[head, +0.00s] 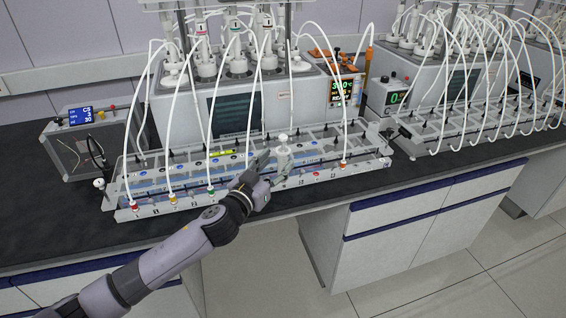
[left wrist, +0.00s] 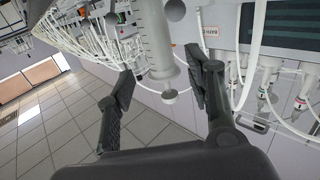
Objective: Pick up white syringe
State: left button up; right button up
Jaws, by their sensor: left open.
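The white syringe (head: 283,158) stands upright at the front of the rack in the head view, with a pale round top. In the left wrist view a pale barrel with graduation marks (left wrist: 156,42), which looks like this syringe, reaches down from the top edge between the finger tips. My left gripper (head: 268,168) is at the syringe, its fingers spread. In the left wrist view the gripper (left wrist: 160,85) is open, with a finger on either side of the barrel and gaps visible. Whether either finger touches it I cannot tell. My right gripper is in neither view.
A long metal rack (head: 160,208) with white tubes and coloured fittings runs along the black bench (head: 60,225). A reactor unit (head: 180,110) stands behind it. A control box (head: 85,140) is at left. More units fill the right.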

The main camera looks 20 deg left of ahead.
aim_at(280, 158)
pick_arm(q)
jog(key=shift+p+x, duration=0.5)
jog(key=shift+x, duration=1.85)
jog(key=shift+a, duration=0.1)
jog(key=shift+c, duration=0.2)
jog(key=c, duration=1)
